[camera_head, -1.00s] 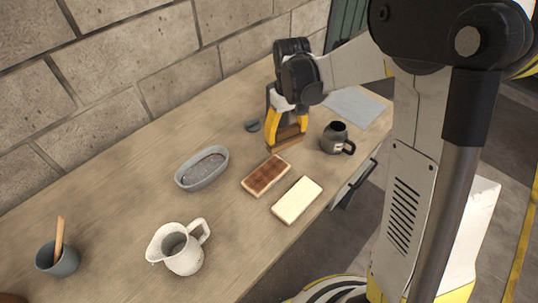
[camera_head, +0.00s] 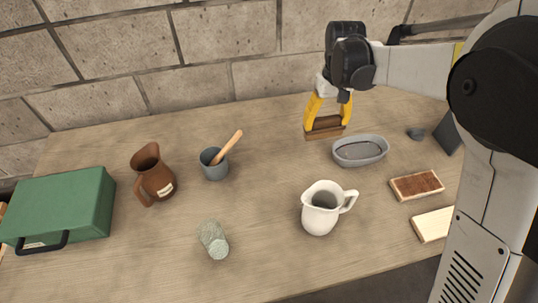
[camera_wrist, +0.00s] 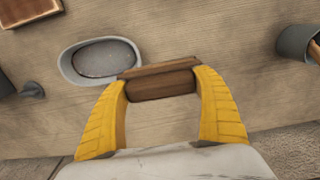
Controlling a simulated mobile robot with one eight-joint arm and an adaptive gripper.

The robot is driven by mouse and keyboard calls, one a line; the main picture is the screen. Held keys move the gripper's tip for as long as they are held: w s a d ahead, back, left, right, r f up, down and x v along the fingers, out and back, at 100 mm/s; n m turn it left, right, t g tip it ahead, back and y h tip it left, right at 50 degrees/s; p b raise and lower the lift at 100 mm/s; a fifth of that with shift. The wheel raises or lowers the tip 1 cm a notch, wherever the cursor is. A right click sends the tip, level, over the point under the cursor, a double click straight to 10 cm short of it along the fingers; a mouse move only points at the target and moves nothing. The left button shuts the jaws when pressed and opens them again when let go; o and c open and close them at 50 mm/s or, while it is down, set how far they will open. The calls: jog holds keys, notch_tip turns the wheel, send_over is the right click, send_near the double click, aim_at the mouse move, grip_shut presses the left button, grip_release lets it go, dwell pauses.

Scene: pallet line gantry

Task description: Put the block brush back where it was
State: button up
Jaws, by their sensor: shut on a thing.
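My gripper (camera_head: 328,112) is shut on a brown wooden block, the block brush (camera_head: 324,130), gripping it by its two ends. In the wrist view the brush (camera_wrist: 160,82) lies level across between the yellow fingers, my gripper (camera_wrist: 160,90). It is over the back of the table, behind and left of the grey oval dish (camera_head: 360,151). I cannot tell whether its underside touches the table. A block with a brown top and pale edge (camera_head: 417,185) and a cream block (camera_head: 432,225) lie at the right.
A grey cup with a wooden stick (camera_head: 214,166) and a brown jug (camera_head: 152,178) stand to the left. A white pitcher (camera_head: 321,210) stands in front. A greenish cylinder (camera_head: 213,240) and a green case (camera_head: 62,208) are further left. Table between cup and brush is clear.

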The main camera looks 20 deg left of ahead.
jog(key=s+a+f+b, duration=0.1)
jog(key=a+f, duration=0.1)
jog(key=a, duration=0.1)
jog(key=a+f+b, duration=0.1)
jog(key=a+f, duration=0.1)
jog(key=a, duration=0.2)
jog(key=s+a+f+b, duration=0.1)
jog(key=a+f, duration=0.2)
jog(key=a, duration=0.1)
jog(key=shift+s+a, duration=0.25)
jog(key=shift+s, duration=0.1)
jog(key=shift+f+b, duration=0.85)
jog(key=shift+f, duration=1.15)
